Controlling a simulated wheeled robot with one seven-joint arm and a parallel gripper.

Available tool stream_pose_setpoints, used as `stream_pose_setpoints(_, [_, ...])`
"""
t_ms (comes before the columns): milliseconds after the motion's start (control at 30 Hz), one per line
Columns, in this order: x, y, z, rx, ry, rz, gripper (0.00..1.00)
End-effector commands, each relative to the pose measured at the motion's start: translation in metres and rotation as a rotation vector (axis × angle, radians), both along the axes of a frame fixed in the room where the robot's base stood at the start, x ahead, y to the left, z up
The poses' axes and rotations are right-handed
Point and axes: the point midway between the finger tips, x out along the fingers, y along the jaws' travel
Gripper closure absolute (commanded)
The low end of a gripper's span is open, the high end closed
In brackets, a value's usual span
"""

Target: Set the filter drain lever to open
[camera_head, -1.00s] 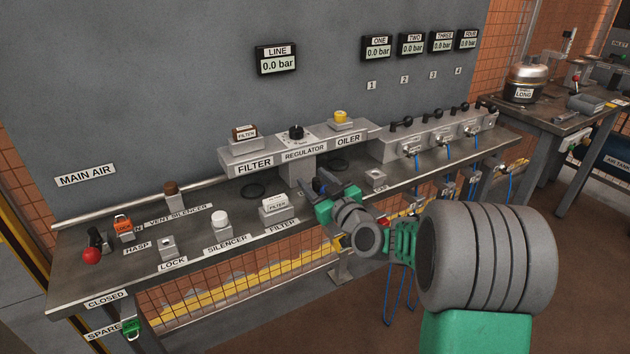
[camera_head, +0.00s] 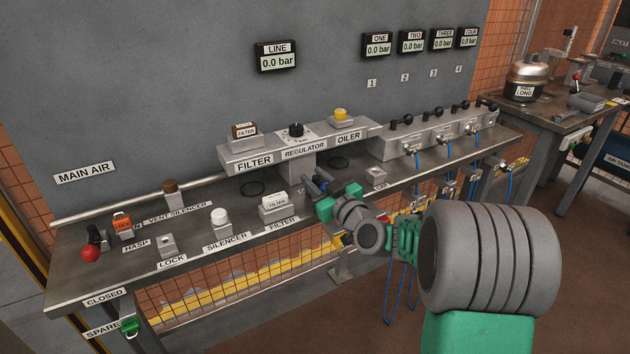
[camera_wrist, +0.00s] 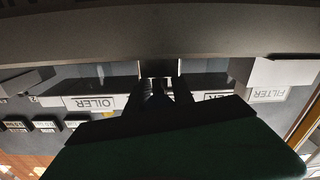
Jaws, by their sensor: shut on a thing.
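The FILTER unit (camera_head: 248,160) is the left block of the grey air-treatment row, next to the REGULATOR (camera_head: 304,151) and the OILER (camera_head: 349,138). My gripper (camera_head: 316,183) is in front of and just below the regulator block, near the bench top. Its dark fingers also show in the wrist view (camera_wrist: 158,92), close together and pointing at the middle of the row. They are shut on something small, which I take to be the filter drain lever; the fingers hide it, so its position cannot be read.
The bench (camera_head: 130,259) carries a spare FILTER element (camera_head: 273,206), a SILENCER (camera_head: 220,221), a LOCK block (camera_head: 167,246) and a red-knobbed lever (camera_head: 91,252) at the left. The LINE gauge (camera_head: 277,57) reads 0.0 bar. The outlet manifold stands to the right.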

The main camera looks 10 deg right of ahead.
Motion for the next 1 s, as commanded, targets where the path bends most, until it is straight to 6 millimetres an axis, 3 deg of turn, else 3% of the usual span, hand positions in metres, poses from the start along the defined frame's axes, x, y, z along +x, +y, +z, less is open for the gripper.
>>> stream_pose_setpoints(367, [0.0004, -0.0017, -0.0099, -0.003, -0.004, 0.194, 1.00])
stream_pose_setpoints(700, [-0.0001, 0.0003, -0.0032, -0.001, -0.001, 0.409, 1.00])
stream_pose_setpoints(1000, [-0.0008, 0.0011, -0.0002, -0.001, -0.002, 0.492, 1.00])
